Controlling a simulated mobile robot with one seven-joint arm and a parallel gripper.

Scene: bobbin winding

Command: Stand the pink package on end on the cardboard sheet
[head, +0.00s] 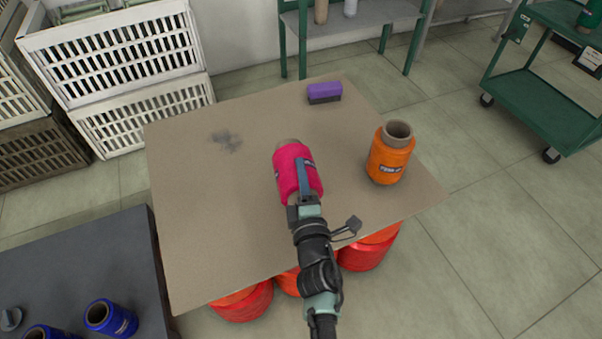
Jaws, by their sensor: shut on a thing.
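The pink package (286,167) is a pink wound bobbin with a grey-brown core end showing at its far end. My gripper (304,178) is shut on it, with one finger visible along its upper right side. The package looks tilted, its core end pointing away from me. It is over the middle of the cardboard sheet (205,240), a tan sheet with a dark smudge. I cannot tell whether the package touches the sheet, because its underside and near end are hidden by the gripper.
An orange package (388,160) stands upright to the right on the sheet. A purple brush (324,92) lies at the far edge. Red-orange packages (243,303) are under the near edge. A dark table (75,260) with blue packages is at lower left. The sheet's left half is clear.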

